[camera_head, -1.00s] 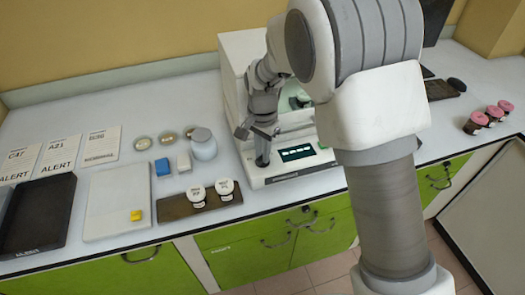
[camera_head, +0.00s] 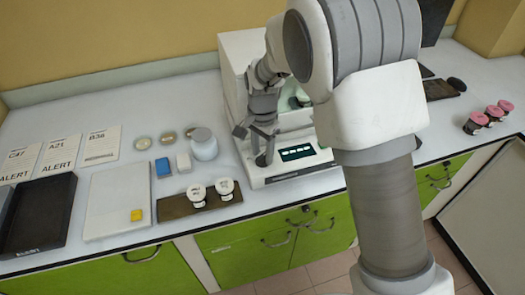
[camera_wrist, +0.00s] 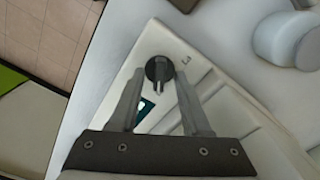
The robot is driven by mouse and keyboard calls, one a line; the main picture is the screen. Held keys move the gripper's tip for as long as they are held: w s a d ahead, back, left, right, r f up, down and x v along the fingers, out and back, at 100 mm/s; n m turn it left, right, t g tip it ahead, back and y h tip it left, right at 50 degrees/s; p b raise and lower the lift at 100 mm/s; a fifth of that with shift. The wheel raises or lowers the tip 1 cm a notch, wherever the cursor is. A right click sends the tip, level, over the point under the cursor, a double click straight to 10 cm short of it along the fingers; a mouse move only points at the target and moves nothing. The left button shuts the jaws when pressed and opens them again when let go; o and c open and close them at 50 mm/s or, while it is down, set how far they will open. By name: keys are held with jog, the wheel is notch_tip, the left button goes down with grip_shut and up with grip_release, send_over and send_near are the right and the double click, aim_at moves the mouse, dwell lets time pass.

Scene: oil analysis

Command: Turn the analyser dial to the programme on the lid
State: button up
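The analyser (camera_head: 285,178) is a white machine on the bench with a small lit display (camera_head: 297,153). Its round dark dial (camera_head: 262,160) sits at the front left of the panel. In the wrist view the dial (camera_wrist: 158,70) has a raised ridge and lies between my fingertips. My gripper (camera_wrist: 159,74) is open, one finger on each side of the dial, with gaps showing. In the head view my gripper (camera_head: 264,143) is just above the dial. Two jars with white lids, a left jar (camera_head: 197,193) and a right jar (camera_head: 225,187), carry lid writing too small to read.
The jars stand on a dark mat (camera_head: 172,208). Cards (camera_head: 60,155) lie at the back left. Pink-lidded jars (camera_head: 490,117) stand far right.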

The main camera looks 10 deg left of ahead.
aim_at(262, 156)
jog(key=shift+r, duration=0.1)
notch_tip(262, 156, up, 17)
jog(key=shift+p, duration=0.45)
jog(key=shift+r, duration=0.1)
